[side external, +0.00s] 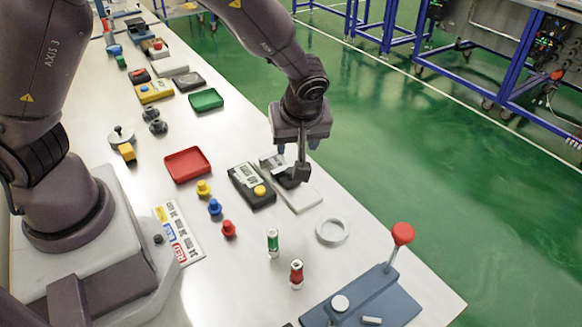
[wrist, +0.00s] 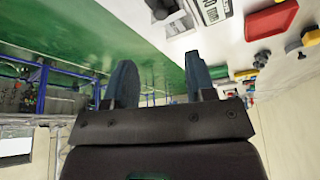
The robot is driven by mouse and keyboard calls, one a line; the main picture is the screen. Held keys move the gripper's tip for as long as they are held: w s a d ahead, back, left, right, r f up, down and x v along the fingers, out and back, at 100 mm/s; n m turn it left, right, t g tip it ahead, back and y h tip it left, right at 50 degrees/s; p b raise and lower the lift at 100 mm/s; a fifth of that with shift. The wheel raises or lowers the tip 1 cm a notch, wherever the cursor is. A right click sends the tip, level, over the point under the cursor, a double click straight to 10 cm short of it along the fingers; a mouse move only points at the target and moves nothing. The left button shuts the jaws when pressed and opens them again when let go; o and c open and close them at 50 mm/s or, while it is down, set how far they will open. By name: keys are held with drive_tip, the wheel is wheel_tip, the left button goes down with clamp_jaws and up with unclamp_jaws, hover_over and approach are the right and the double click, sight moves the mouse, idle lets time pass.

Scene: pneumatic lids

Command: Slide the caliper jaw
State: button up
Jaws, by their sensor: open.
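A pale, flat plate (side external: 304,198) with dark and grey parts on it, which looks like the caliper, lies on the table below my gripper (side external: 298,149) in the side external view. My gripper and a dark vertical piece cover part of it, so I cannot tell its jaw apart. In the wrist view, the plate (wrist: 183,21) and a black part (wrist: 162,8) show at the top edge, beyond the fingers. My gripper (wrist: 162,80) is open, its two blue-grey fingers apart with nothing between them. I cannot tell whether it touches the caliper.
A black meter (side external: 247,184) with a display and yellow button lies just left of the plate. A red tray (side external: 187,165), coloured knobs, a white ring (side external: 332,231), two small cylinders and a red-knobbed lever (side external: 402,234) stand around. The table's right edge is close to the plate.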

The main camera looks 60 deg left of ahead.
sight(291, 169)
drive_tip(key=x, duration=1.2)
drive_tip(key=shift+s, duration=0.1)
